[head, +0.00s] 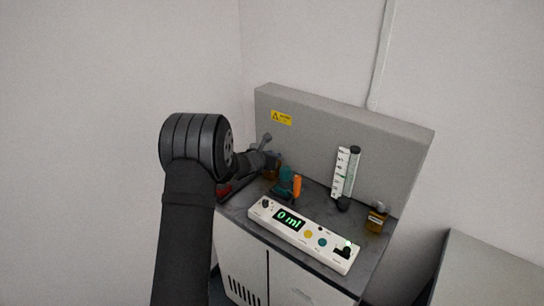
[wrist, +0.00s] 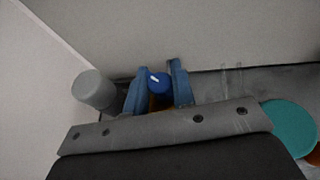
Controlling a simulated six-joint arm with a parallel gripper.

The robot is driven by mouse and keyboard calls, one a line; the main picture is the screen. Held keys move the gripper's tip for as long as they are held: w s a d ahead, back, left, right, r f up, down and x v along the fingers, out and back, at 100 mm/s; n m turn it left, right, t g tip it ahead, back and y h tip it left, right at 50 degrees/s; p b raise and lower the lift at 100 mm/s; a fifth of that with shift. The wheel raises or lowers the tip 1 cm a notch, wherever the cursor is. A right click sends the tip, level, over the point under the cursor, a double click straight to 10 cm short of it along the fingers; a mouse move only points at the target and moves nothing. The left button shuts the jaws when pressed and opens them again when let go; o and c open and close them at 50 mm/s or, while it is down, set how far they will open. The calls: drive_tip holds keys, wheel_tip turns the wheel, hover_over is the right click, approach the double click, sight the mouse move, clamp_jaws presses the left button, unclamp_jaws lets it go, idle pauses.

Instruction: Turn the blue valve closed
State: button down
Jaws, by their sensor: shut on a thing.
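The blue valve (wrist: 158,82) shows in the wrist view as a round blue knob with a short white mark on top. Something amber shows just below it. My gripper (wrist: 158,73) has one blue finger on each side of the knob and is shut on it. The lower parts of the fingers are hidden behind the gripper body. In the head view my gripper (head: 271,162) reaches the back left of the grey bench, and the blue valve cannot be made out there.
A grey cylinder (wrist: 94,89) stands left of the fingers. A teal round part (wrist: 289,124) lies to the right. On the bench are an orange part (head: 297,186), a white control panel (head: 318,242) reading 0 ml, a graduated column (head: 342,172) and an amber bottle (head: 376,219). A grey back panel (head: 330,135) rises behind.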

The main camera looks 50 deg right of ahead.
drive_tip(key=shift+r, duration=0.15)
drive_tip(key=c, duration=1.2)
unclamp_jaws()
drive_tip(key=shift+c, duration=0.2)
drive_tip(key=v, duration=1.7)
drive_tip(key=shift+a, duration=0.2)
drive_tip(key=shift+o, duration=0.2)
drive_tip(key=shift+s, duration=0.1)
